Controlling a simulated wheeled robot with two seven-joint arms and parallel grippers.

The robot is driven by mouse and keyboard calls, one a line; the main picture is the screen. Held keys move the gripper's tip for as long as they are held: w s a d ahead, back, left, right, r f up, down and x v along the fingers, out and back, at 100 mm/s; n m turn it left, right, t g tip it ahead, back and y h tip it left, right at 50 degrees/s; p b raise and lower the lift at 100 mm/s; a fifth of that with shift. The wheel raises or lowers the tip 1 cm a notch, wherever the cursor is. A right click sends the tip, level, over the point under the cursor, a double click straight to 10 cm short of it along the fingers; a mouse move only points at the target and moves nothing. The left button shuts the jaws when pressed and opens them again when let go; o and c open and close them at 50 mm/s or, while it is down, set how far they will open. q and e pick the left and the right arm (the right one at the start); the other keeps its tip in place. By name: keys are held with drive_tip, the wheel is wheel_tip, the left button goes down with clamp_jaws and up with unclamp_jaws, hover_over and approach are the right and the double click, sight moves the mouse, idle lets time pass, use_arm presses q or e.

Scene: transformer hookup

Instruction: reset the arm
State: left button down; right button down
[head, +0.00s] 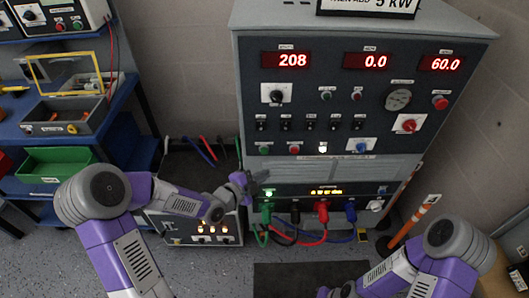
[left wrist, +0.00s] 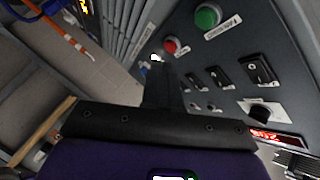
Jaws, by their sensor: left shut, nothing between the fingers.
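My left gripper (head: 243,181) is shut and empty. It is in front of the lower left of the tall grey power cabinet (head: 478,32), above the row of plugs. In the left wrist view its dark fingers (left wrist: 158,66) are closed together, with the cabinet's buttons and switches beyond. I cannot tell whether it touches the cabinet.
The displays (head: 292,60) read 208, 0.0 and 60.0. Green, black, red (head: 321,208) and blue plugs with cables sit below. A box with lit lamps (head: 212,230) stands left of the cabinet. A blue shelf with a green bin (head: 55,163) is at left. An orange-white post (head: 412,220) stands right.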

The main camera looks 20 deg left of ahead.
use_arm(q)
drive_tip(key=s+d+f+n+g+y+p, duration=0.1)
drive_tip(key=s+d+f+n+g+p, duration=0.35)
drive_tip(key=s+f+n, duration=0.4)
drive_tip(key=s+f+n+g+y+p, duration=0.1)
drive_tip(key=s+f+n+g, duration=0.3)
drive_tip(key=s, duration=0.4)
drive_tip(key=s+d+f+n+g+y+p, duration=0.1)
drive_tip(key=s+f+n+g+p, duration=0.3)
drive_tip(key=s+n, duration=0.3)
drive_tip(key=shift+s+d+f+g, duration=0.25)
drive_tip(key=shift+s+f+g, duration=0.1)
drive_tip(key=shift+s+f, duration=0.55)
drive_tip(key=shift+r, duration=0.1)
idle(0.5)
